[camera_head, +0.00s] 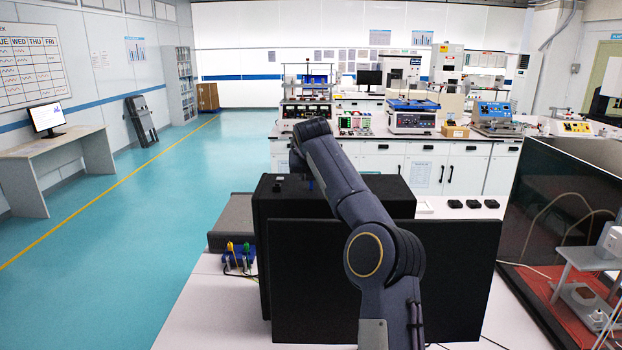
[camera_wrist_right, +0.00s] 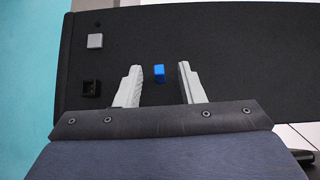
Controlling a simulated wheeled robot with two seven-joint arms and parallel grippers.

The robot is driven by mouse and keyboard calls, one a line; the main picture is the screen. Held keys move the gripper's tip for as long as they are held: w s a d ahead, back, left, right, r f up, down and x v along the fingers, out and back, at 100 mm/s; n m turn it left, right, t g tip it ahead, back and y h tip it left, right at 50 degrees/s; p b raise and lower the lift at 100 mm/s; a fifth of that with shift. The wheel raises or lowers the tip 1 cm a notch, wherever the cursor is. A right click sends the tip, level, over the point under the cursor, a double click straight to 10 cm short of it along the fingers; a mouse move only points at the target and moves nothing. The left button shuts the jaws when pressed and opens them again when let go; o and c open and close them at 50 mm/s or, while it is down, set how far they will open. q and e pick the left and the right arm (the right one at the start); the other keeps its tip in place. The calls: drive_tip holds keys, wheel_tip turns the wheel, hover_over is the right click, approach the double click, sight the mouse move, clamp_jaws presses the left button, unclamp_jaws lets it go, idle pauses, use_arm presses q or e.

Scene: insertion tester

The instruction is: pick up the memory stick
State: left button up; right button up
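A small blue block, which looks like the memory stick (camera_wrist_right: 159,74), is on the black top surface in the right wrist view. My right gripper (camera_wrist_right: 161,67) is open, with its two pale fingers on either side of the blue block and a gap on each side. I cannot tell how high the fingertips are above the surface. In the head view my right arm reaches over the black box (camera_head: 380,262) and hides most of the gripper. A small bit of blue shows beside the arm there. My left gripper is not in view.
A grey block (camera_wrist_right: 95,41) and a black socket-like piece (camera_wrist_right: 90,88) sit near the box's left edge in the wrist view. Yellow and green connectors (camera_head: 238,247) stand left of the box. A dark-walled enclosure (camera_head: 565,190) stands at the right.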

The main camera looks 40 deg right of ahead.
drive_tip(key=p+x, duration=0.1)
drive_tip(key=x, duration=0.2)
drive_tip(key=shift+w+d+f, duration=0.1)
drive_tip(key=shift+w+d, duration=0.15)
drive_tip(key=shift+w, duration=0.1)
clamp_jaws()
